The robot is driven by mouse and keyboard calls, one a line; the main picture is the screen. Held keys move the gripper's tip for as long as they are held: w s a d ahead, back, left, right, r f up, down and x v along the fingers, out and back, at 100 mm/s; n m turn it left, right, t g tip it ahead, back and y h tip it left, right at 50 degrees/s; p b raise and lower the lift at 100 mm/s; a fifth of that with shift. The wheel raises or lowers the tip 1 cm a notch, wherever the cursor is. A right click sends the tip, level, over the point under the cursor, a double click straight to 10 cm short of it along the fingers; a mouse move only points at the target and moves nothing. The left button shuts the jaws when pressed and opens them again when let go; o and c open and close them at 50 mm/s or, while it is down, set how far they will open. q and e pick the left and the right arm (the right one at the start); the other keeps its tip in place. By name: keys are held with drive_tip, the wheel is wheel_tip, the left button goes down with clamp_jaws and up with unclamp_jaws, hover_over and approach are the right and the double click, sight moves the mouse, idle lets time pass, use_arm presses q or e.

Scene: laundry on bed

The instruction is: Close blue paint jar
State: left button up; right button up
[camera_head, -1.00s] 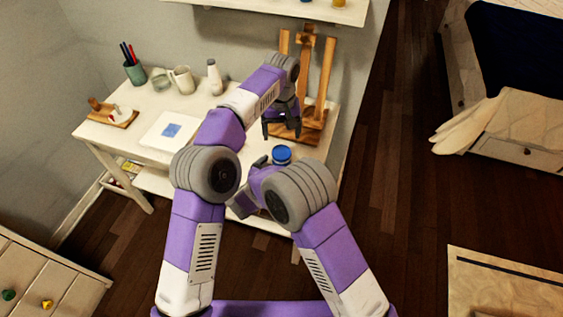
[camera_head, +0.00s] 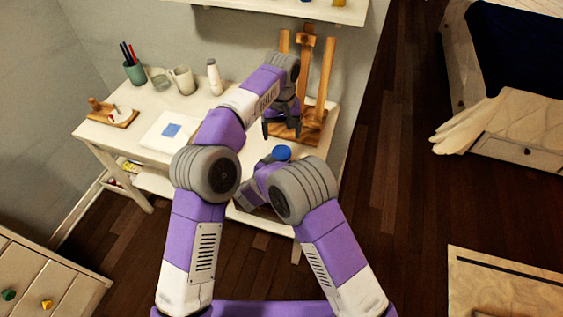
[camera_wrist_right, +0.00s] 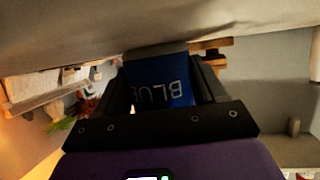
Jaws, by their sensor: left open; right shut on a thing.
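The blue paint jar (camera_head: 281,152) is at the near right part of the white desk. Its blue top shows in the head view, and my right arm hides its lower part. I cannot tell whether a lid is on it. In the right wrist view the jar's side (camera_wrist_right: 150,93) shows the letters "BLU" and part of an E. My right gripper (camera_wrist_right: 165,80) is shut on the jar, with one dark finger on each side. My left gripper (camera_head: 282,129) is open and empty, pointing down above and slightly behind the jar.
A wooden easel (camera_head: 314,118) stands close behind my left gripper. A shelf (camera_head: 290,9) hangs above.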

sight(282, 151)
clamp_jaws()
idle(0.5)
use_arm(q)
drive_tip(key=shift+f, duration=4)
drive_tip(key=c, duration=1.1)
drive_tip(key=m, duration=1.2)
drive_tip(key=o, duration=1.2)
